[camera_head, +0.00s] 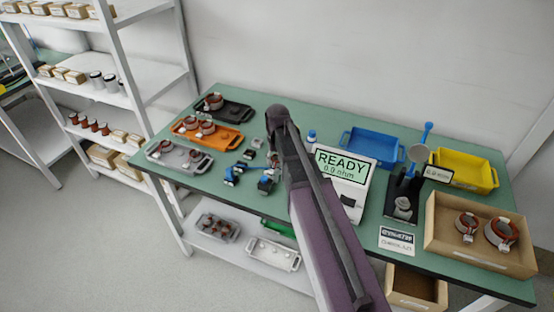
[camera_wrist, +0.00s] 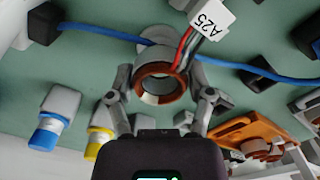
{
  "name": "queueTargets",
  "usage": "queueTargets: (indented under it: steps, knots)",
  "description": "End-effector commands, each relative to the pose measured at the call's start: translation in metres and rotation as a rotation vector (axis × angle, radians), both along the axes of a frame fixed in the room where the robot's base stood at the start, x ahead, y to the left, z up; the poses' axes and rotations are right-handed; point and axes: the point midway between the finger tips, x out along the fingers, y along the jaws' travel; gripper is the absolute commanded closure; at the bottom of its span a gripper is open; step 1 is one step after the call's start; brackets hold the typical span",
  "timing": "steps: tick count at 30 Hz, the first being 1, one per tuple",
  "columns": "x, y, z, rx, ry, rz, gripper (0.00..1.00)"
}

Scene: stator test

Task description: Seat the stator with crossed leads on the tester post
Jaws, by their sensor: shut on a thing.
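In the wrist view my gripper (camera_wrist: 160,105) is shut on a stator (camera_wrist: 160,82), a grey ring with a copper-coloured winding. Red, white and black leads run up from it to a white tag (camera_wrist: 209,18) reading A25; I cannot tell whether they cross. In the head view my arm hides most of the gripper and the stator. The tester (camera_head: 342,178) shows READY and 0.0 ohm. A black fixture (camera_head: 405,183) with a blue handle and a grey post (camera_head: 403,206) stands to its right. The post looks bare, well apart from my gripper.
Black (camera_head: 235,112), orange (camera_head: 225,138) and grey (camera_head: 165,165) trays hold stators at left. Blue (camera_head: 372,147) and yellow (camera_head: 470,172) trays look empty. A cardboard box (camera_head: 465,255) holds two stators. Connectors (camera_head: 268,184) and a blue cable (camera_wrist: 100,32) lie near my gripper.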

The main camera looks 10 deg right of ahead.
Motion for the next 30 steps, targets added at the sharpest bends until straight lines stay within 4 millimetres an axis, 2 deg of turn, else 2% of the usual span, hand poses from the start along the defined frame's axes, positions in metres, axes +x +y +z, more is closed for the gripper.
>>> queueTargets:
  steps: [30]
  knots:
    - [-0.0002, -0.0001, -0.0112, 0.000, 0.000, 0.000, 0.87]
